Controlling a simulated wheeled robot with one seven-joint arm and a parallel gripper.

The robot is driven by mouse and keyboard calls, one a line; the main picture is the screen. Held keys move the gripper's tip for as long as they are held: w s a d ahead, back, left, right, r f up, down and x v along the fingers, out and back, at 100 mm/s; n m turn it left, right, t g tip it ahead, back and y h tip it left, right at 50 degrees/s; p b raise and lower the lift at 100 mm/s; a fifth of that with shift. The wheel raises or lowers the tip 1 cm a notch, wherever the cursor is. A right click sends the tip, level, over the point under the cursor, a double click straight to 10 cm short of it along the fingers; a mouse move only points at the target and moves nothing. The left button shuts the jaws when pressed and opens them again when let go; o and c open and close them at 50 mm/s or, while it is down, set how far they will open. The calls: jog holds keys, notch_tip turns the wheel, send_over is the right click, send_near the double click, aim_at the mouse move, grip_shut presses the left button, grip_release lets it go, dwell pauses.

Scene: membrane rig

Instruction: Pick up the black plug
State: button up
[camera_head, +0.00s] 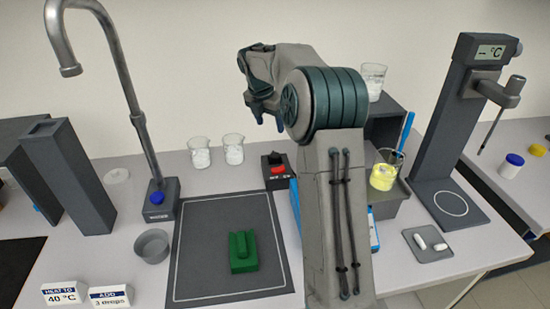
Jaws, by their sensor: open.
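A small black box (273,177) stands on the bench at the back edge of the dark mat. A black piece (272,158), which looks like the black plug, sits on its back part. A red piece (278,170) sits in front of it; it is too small to tell its exact form. My gripper (266,122) is open and empty, pointing down in the air above the black box in the picture. A gap shows between its fingertips and the black piece. My arm hides part of the bench right of the box.
A green block (243,252) sits on the mat (205,270). Beakers (233,149) stand behind left, near the tap (157,201). Right of my arm are a beaker of yellow liquid (384,176), a stand with a display (445,140) and a small tray (426,254).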

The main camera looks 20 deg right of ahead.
send_over(276, 154)
jog(key=a, duration=0.1)
notch_tip(276, 154, down, 8)
jog(key=shift+s+r+p, duration=0.15)
jog(key=shift+r+p, duration=0.05)
jog(key=shift+p, duration=0.15)
jog(key=shift+s+a+p+x, duration=0.15)
jog(key=shift+p+x, duration=0.05)
jog(key=shift+x, duration=0.65)
jog(key=shift+s+a+p+x, duration=0.1)
jog(key=shift+p+x, duration=0.1)
jog(key=shift+x, duration=0.7)
jog(key=shift+s+a+p+x, duration=0.15)
jog(key=shift+p+x, duration=0.05)
jog(key=shift+x, duration=0.65)
jog(key=shift+f, duration=0.1)
grip_shut()
